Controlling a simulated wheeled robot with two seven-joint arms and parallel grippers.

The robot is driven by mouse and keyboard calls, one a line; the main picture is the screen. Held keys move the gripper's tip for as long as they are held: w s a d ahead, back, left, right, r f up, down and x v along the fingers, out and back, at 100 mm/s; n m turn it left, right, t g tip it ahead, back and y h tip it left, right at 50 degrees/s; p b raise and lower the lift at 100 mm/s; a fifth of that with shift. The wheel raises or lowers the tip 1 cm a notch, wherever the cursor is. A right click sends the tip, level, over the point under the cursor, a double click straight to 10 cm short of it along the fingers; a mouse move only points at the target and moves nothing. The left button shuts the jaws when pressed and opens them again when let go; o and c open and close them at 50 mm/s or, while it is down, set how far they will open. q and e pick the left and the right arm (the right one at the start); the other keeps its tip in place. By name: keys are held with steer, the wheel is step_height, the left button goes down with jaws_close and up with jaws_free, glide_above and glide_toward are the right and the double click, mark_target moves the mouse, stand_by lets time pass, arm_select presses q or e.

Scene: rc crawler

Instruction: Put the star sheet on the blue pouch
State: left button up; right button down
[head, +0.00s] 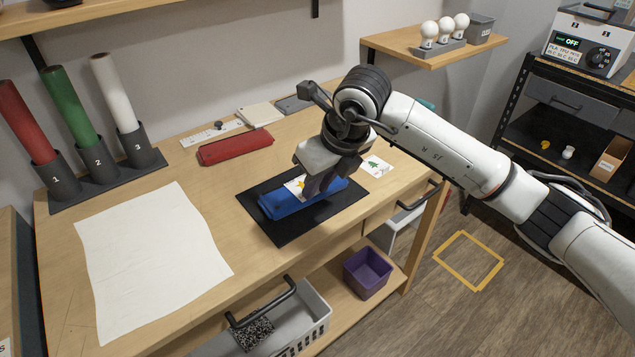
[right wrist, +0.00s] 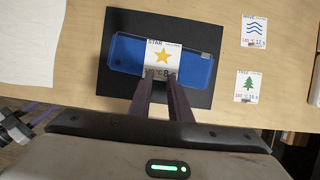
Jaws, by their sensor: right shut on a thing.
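The star sheet (right wrist: 163,57), a small white card with a yellow star and print, is over the middle of the blue pouch (right wrist: 198,68) in the right wrist view. The blue pouch also shows in the head view (head: 276,208), lying on a black mat (head: 290,227). My right gripper (right wrist: 163,85) is shut on the near edge of the star sheet, above the pouch. In the head view the right gripper (head: 314,186) hides part of the sheet (head: 295,187). I cannot tell whether the sheet touches the pouch.
A tree sheet (right wrist: 247,86) and a wave sheet (right wrist: 254,32) lie right of the mat. A red pouch (head: 235,147) lies behind it. A large white sheet (head: 150,260) covers the table's left part, near numbered tube holders (head: 104,172).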

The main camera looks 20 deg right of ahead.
steer(key=c, duration=1.6)
jaws_free()
steer(key=shift+c, duration=0.2)
steer(key=v, duration=1.2)
steer(key=shift+w, duration=0.1)
